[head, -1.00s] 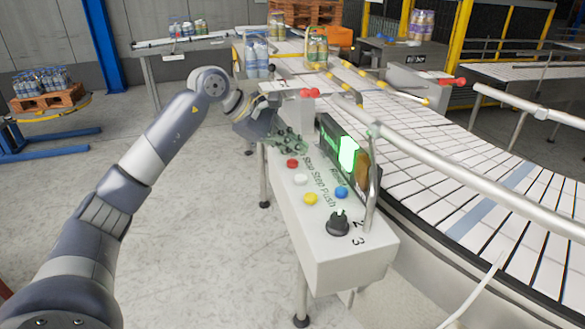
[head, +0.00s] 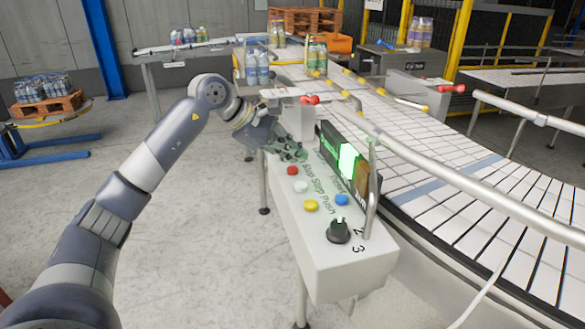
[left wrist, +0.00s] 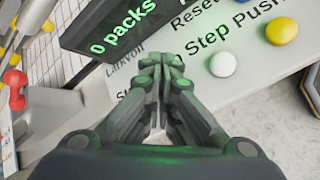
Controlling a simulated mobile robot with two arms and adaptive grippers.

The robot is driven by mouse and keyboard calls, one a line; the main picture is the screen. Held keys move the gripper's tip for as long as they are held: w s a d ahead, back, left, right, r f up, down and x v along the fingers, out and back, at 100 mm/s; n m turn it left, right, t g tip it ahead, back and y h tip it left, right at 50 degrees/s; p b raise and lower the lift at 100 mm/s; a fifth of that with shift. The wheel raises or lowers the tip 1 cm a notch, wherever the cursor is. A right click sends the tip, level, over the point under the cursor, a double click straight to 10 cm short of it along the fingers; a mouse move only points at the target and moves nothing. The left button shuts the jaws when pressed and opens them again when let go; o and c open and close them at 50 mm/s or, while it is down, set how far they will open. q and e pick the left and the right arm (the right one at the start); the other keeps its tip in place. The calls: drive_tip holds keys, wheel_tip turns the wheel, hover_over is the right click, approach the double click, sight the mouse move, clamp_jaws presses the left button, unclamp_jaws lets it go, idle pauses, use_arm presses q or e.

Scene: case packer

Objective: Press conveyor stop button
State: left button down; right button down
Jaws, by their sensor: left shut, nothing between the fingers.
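The control box (head: 350,268) stands beside the conveyor. A red button (head: 292,171) is beside the word Stop on its top, with a white button (head: 301,186), a yellow button (head: 311,206) and a blue button (head: 341,200) nearer. My left gripper (head: 292,154) is shut and empty, low over the panel just beyond the red button. In the left wrist view its closed fingertips (left wrist: 160,66) point at the panel between the display and the lettering. The red button is hidden there; the white button (left wrist: 223,64) shows to the right. Contact cannot be told. My right gripper is not in view.
A display (head: 346,162) with a lit green area and a metal rail (head: 470,188) stand right of the buttons. A black knob (head: 339,231) is at the box's near end. The curved conveyor (head: 430,180) lies to the right. Open floor lies to the left.

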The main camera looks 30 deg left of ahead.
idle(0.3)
use_arm(q)
drive_tip(key=shift+f+b, duration=0.4)
drive_tip(key=shift+f, duration=0.05)
drive_tip(key=shift+f, duration=0.3)
idle(0.4)
drive_tip(key=shift+f+b, duration=0.25)
drive_tip(key=shift+b, duration=0.2)
drive_tip(key=shift+r, duration=0.1)
drive_tip(key=shift+r+p, duration=0.85)
drive_tip(key=shift+r, duration=0.05)
drive_tip(key=shift+r, duration=0.1)
